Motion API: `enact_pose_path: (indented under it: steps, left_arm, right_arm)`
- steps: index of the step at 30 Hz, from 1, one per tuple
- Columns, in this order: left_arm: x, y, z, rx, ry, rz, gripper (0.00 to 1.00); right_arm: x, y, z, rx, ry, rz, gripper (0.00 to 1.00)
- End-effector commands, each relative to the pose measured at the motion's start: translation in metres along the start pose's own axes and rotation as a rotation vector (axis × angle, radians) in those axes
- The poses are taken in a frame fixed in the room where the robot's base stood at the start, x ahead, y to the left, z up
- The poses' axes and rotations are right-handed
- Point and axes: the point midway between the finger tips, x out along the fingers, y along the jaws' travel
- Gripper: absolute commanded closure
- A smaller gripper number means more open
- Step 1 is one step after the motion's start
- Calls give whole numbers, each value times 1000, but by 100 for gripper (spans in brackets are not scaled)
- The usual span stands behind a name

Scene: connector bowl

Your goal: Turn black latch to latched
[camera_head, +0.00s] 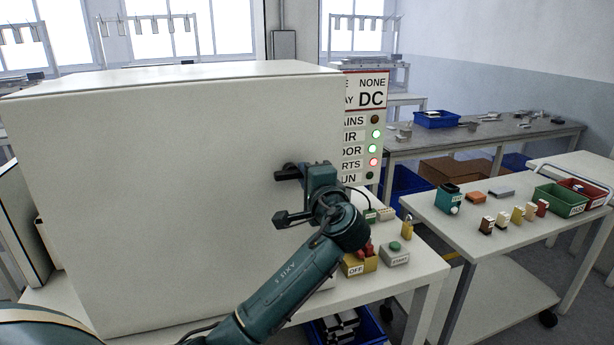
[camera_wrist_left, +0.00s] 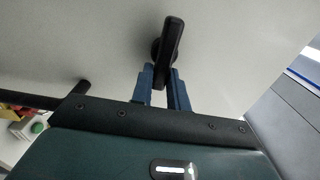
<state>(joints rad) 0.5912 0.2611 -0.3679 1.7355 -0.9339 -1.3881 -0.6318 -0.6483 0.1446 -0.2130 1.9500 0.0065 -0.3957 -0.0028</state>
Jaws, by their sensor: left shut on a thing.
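The black latch (camera_wrist_left: 171,45) sits on the white door of a large white box (camera_head: 180,200). In the head view the latch (camera_head: 286,173) shows as a short black bar lying about level, near the door's right edge, partly hidden by my gripper. My left gripper (camera_wrist_left: 163,88) is shut on the latch, with one blue finger on each side of its lever. In the head view my left gripper (camera_head: 303,172) reaches the door from below right. My right gripper is not in view.
A sign panel with lamps (camera_head: 365,130) stands behind the box. A START button box (camera_head: 395,254) and an OFF box (camera_head: 359,264) are on the table at right. A side table (camera_head: 480,240) holds small parts.

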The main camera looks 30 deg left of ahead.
Motion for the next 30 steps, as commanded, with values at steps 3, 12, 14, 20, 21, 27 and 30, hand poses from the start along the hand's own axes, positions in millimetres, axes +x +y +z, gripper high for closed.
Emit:
enact_pose_path:
  steps: [3,12,14,20,21,27,30]
  left_arm:
    - [2,3,4,8,-16,6,100]
    - [2,1,3,4,-12,3,65]
    - [2,1,3,3,-11,2,62]
    - [1,0,2,1,-7,1,62]
    - [-1,0,2,1,-6,1,62]
    - [-24,2,0,-3,-2,1,62]
    - [-47,3,0,-3,-1,2,62]
  right_arm:
    - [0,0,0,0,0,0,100]
    - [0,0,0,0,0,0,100]
    - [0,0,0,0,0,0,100]
    - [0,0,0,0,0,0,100]
    - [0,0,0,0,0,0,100]
    - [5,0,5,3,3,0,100]
    - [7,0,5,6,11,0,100]
